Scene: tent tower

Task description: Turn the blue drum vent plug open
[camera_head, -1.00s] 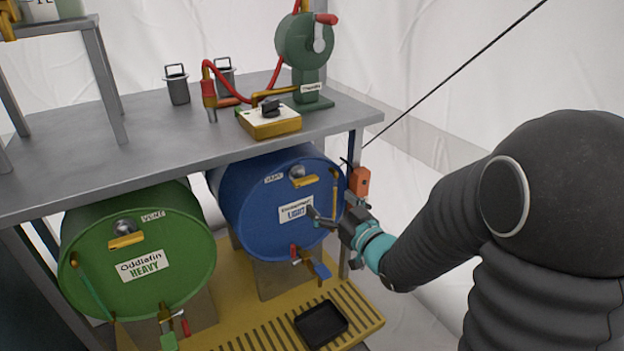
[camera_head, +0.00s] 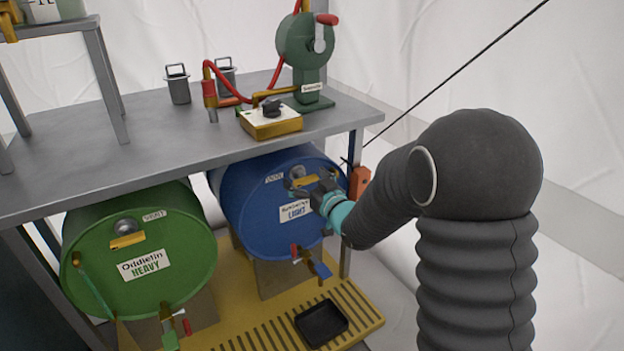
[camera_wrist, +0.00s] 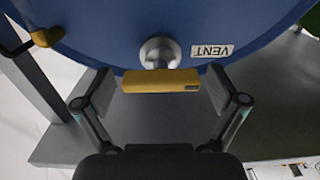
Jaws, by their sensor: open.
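The blue drum (camera_head: 262,218) lies on its side under the bench, its round end facing out with a "LIGHT" label. Its vent plug is a silver knob (camera_wrist: 160,51) with a yellow bar handle (camera_wrist: 161,81), beside a "VENT" label (camera_wrist: 212,51). In the wrist view the bar lies level across the picture. In the head view the plug (camera_head: 297,172) is partly hidden by my gripper (camera_head: 303,187). My gripper is open, also seen in the wrist view (camera_wrist: 160,90), with one finger at each end of the bar. I see gaps there and nothing held.
A green drum (camera_head: 140,262) marked "HEAVY" stands left, with its own yellow vent handle. The metal bench top (camera_head: 150,140) overhangs both drums. An orange box (camera_head: 360,181) is at the bench leg, right of my gripper. A black tray (camera_head: 321,323) sits below.

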